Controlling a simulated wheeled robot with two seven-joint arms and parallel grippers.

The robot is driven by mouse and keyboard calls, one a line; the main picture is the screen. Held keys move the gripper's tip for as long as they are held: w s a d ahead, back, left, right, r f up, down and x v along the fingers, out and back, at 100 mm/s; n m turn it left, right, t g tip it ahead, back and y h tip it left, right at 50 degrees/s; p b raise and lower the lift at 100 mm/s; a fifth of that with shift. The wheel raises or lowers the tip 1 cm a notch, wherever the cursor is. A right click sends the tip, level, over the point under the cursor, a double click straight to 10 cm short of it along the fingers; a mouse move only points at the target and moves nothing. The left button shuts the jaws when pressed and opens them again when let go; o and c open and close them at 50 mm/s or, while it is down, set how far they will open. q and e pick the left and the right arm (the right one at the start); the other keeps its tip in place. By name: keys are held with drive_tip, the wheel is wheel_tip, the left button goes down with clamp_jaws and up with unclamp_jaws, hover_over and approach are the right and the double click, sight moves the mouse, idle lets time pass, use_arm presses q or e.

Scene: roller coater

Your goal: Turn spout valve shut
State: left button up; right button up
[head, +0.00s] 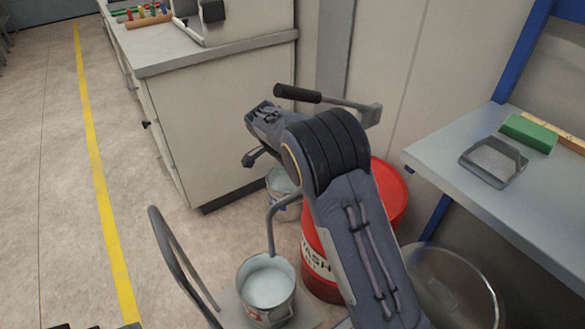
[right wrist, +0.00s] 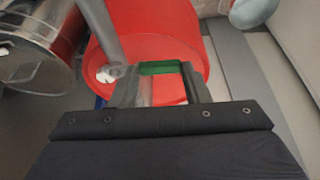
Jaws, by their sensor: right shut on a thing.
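In the right wrist view, my right gripper (right wrist: 161,72) is shut on a green handle (right wrist: 158,68), which lies crosswise between its fingers and looks like the spout valve's handle. A grey pipe (right wrist: 100,28) runs down just left of the fingers. In the head view, a grey curved spout (head: 271,228) comes down over a metal bucket (head: 263,309) holding pale liquid. My right arm covers the valve there, and the gripper's fingers cannot be made out. My left gripper is not in view.
A red drum (head: 393,195) stands behind my right arm. A crank with a black grip (head: 298,93) is above the arm. A cart rail (head: 172,255) is left of the bucket. A cabinet (head: 215,120) stands behind, and a workbench (head: 470,195) is at right. The floor at left is clear.

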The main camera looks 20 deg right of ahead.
idle(0.3)
drive_tip(key=o, duration=1.4)
drive_tip(key=s+a+r, duration=0.1)
drive_tip(key=a, duration=0.3)
drive_tip(key=s+a, duration=0.1)
drive_tip(key=a, duration=0.3)
drive_tip(key=s+a+r, duration=0.1)
drive_tip(key=a, duration=0.3)
drive_tip(key=shift+s+a+r+p, duration=0.15)
drive_tip(key=shift+a+r+p, duration=0.2)
drive_tip(key=shift+p, duration=0.05)
